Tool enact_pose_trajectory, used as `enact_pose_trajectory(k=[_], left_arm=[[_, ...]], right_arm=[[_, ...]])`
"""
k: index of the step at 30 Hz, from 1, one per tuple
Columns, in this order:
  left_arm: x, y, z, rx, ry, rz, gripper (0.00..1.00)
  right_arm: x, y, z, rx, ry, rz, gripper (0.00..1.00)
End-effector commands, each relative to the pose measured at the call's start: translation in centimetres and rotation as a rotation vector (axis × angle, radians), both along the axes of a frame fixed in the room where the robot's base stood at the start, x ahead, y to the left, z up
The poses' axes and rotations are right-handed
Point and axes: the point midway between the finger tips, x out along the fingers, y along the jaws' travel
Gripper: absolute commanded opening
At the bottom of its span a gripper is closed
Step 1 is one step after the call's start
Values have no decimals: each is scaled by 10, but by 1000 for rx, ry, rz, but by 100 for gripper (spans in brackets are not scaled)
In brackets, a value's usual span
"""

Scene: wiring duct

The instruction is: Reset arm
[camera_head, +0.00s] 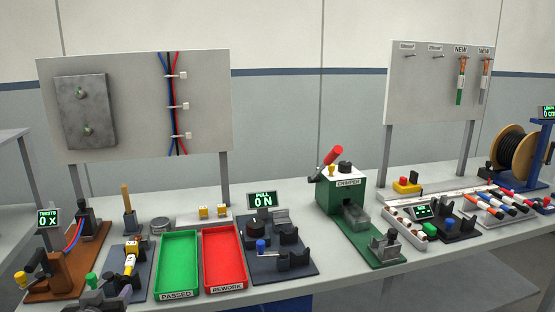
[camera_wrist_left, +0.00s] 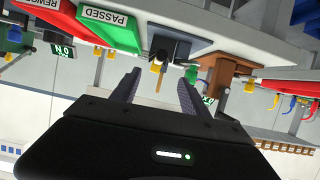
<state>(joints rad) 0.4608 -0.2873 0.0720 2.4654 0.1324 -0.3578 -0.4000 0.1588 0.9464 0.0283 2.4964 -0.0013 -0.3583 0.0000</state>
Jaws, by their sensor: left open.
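My left gripper (camera_head: 100,298) is low at the left of the head view, by the front edge of the bench, only partly in frame. In the left wrist view its two dark fingers (camera_wrist_left: 158,88) stand apart with nothing between them. That view is upside down, with the bench edge beyond the fingertips. The grey fixture with a yellow-tipped part (camera_head: 130,262) is close behind the gripper in the head view; I see no contact. My right gripper is not in view.
The brown twist fixture (camera_head: 62,275) is left of my gripper. The green PASSED tray (camera_head: 177,292) and red REWORK tray (camera_head: 224,287) are to its right. Farther right are the pull tester (camera_head: 290,262), green crimper (camera_head: 328,196) and wire spool (camera_head: 510,150). Two boards (camera_head: 205,92) stand behind.

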Motion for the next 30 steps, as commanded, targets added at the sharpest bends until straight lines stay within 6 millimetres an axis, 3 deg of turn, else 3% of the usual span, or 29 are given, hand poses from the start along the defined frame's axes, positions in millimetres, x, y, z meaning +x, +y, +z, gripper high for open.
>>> enact_pose_trajectory(k=[3, 8, 17, 23, 26, 30], left_arm=[[0, -2, -2, -59, -17, 19, 53], [5, -14, -34, -136, 26, 10, 53], [9, -65, -119, -288, 180, -47, 53], [-9, -133, -206, -416, 375, -120, 53], [-38, -184, -262, -487, 524, -176, 53], [-100, -253, -328, -556, 744, -261, 53]], right_arm=[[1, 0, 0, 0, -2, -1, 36], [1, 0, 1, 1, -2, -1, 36], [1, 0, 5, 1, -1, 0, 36], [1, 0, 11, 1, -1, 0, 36], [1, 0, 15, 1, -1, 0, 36], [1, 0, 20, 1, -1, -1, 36]])
